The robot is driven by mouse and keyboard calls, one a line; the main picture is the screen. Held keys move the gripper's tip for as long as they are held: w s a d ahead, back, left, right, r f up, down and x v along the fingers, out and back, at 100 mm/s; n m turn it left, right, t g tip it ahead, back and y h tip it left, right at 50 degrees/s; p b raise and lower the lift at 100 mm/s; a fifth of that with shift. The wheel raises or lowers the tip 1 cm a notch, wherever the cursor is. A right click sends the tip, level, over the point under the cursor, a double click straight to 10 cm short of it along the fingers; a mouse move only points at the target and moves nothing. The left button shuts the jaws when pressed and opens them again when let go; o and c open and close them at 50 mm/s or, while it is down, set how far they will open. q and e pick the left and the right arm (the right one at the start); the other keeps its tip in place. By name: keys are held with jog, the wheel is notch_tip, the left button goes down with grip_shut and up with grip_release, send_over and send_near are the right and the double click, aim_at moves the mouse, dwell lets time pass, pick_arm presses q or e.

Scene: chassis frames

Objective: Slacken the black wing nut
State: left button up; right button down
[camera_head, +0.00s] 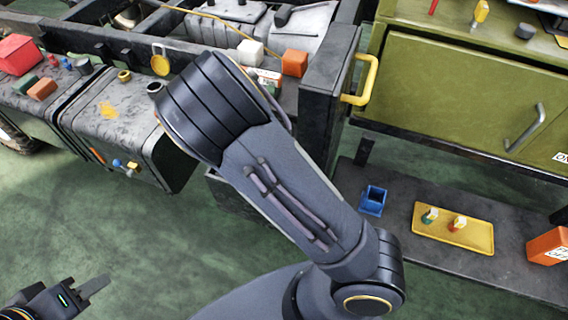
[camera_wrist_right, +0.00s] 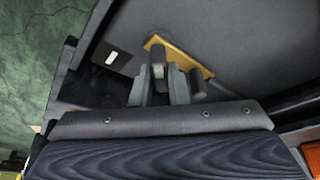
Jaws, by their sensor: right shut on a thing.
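In the right wrist view my right gripper (camera_wrist_right: 159,88) is shut on a small dark part (camera_wrist_right: 158,56) in front of a yellow plate (camera_wrist_right: 183,60). This part seems to be the black wing nut, but its wings cannot be made out between the fingers. In the head view my right arm covers the middle of the picture and hides its gripper and that part. My left gripper (camera_head: 92,290) is at the lower left, over the green floor and away from the chassis. Its finger gap is unclear.
The chassis frame holds a dark tank (camera_head: 110,110) with small coloured knobs. An orange block (camera_head: 294,63) and a white block (camera_head: 250,52) lie near the frame rail. On the right shelf stand a blue bin (camera_head: 373,200) and a yellow tray (camera_head: 430,226).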

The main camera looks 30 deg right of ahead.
jog(key=n+t, duration=0.1)
jog(key=n, duration=0.3)
jog(key=shift+s+n+t, duration=0.15)
jog(key=shift+n+t, duration=0.15)
jog(key=shift+t, duration=0.1)
jog(key=shift+d+n+t+y+p, duration=0.1)
jog(key=shift+n+t+y+p, duration=0.35)
jog(key=shift+n, duration=1.55)
jog(key=shift+t, duration=0.35)
jog(key=c, duration=1.4)
grip_release()
